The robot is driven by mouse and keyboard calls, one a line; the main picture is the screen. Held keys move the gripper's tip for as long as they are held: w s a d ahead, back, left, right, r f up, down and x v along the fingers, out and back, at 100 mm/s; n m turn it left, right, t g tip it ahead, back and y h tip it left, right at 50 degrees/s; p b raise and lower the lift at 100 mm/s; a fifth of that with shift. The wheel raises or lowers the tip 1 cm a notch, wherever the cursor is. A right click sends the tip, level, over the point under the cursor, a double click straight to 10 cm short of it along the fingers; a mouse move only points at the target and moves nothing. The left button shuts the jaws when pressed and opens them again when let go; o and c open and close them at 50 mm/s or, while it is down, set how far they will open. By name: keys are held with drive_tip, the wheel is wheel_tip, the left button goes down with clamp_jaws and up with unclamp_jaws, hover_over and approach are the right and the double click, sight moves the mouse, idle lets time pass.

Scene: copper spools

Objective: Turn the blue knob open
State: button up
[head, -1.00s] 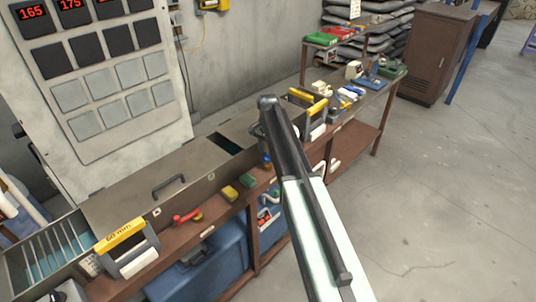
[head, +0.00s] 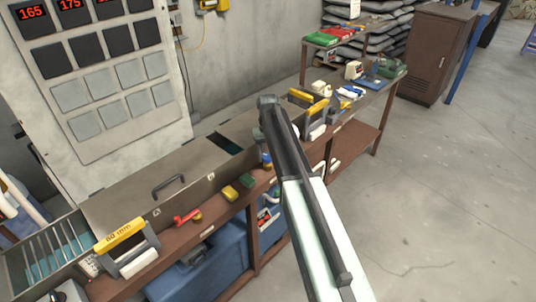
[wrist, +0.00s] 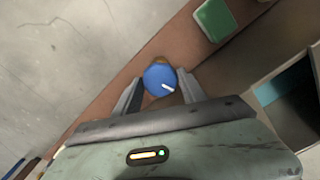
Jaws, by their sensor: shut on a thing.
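The blue knob (wrist: 159,78) shows in the wrist view as a round blue cap with a short white line pointing to the lower right. A brownish base shows just behind it. My gripper (wrist: 158,82) has one finger on each side of the knob and is shut on it. In the head view the knob (head: 266,160) is a small blue patch at the edge of the bench, beside my dark arm link. My arm hides the fingers there.
A yellow-topped holder (head: 122,237) stands at left. Open floor lies to the right.

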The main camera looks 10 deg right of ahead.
sight(268, 155)
drive_tip(key=n, duration=0.6)
drive_tip(key=shift+w, duration=0.15)
drive_tip(key=n, duration=0.6)
idle(0.3)
drive_tip(key=o, duration=1.1)
wheel_tip(268, 155, up, 8)
drive_tip(key=p, duration=0.8)
